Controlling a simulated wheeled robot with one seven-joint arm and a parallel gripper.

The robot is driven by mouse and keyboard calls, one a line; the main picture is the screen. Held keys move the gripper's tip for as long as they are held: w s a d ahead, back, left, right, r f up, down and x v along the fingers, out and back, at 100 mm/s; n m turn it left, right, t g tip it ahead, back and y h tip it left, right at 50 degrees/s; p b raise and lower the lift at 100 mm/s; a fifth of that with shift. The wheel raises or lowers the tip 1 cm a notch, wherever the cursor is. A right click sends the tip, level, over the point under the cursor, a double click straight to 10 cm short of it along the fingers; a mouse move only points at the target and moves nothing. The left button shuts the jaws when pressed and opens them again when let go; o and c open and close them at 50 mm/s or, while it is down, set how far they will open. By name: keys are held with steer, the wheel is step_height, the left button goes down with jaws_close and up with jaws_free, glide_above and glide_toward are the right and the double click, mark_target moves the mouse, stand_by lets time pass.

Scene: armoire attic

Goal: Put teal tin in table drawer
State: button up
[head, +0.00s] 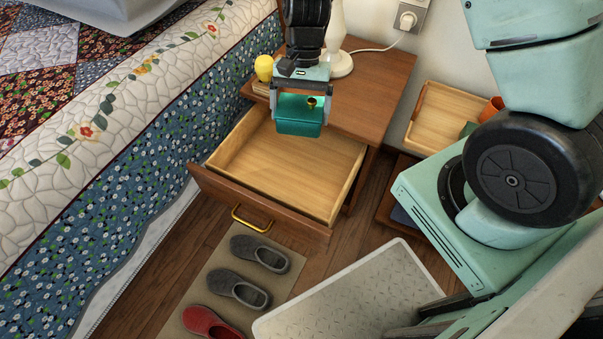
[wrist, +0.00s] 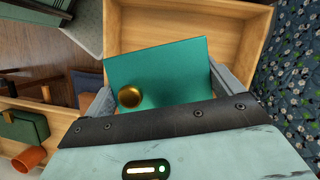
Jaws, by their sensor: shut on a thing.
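The teal tin (head: 297,117) has a small gold knob on its lid and is held by my gripper (head: 299,108). My gripper is shut on it, with one finger on each side. In the head view the tin hangs over the back part of the open table drawer (head: 336,170), which is pulled out and looks empty where visible. In the wrist view the tin (wrist: 165,72) fills the middle between the fingers (wrist: 160,88), with the wooden drawer (wrist: 258,50) around and behind it. The gap between tin and drawer floor cannot be judged exactly.
The bedside table (head: 380,72) holds a lamp base (head: 338,64) and a yellow object (head: 264,68). The quilted bed (head: 150,120) stands close on the left. A wooden tray (head: 437,110) with an orange cup (head: 491,109) is at the right. Slippers (head: 260,254) lie on a mat in front.

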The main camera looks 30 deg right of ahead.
steer(key=s+a+f+m+y+b, duration=0.15)
steer(key=a+f+m+b, duration=0.25)
steer(key=f+b, duration=0.65)
steer(key=b, duration=0.6)
glide_above(288, 185)
steer(key=w+d, duration=0.1)
steer(key=d, duration=0.1)
steer(key=shift+t, duration=0.3)
step_height(288, 185, down, 9)
steer(key=shift+a+r, duration=0.1)
steer(key=shift+r, duration=0.05)
steer(key=o, duration=0.9)
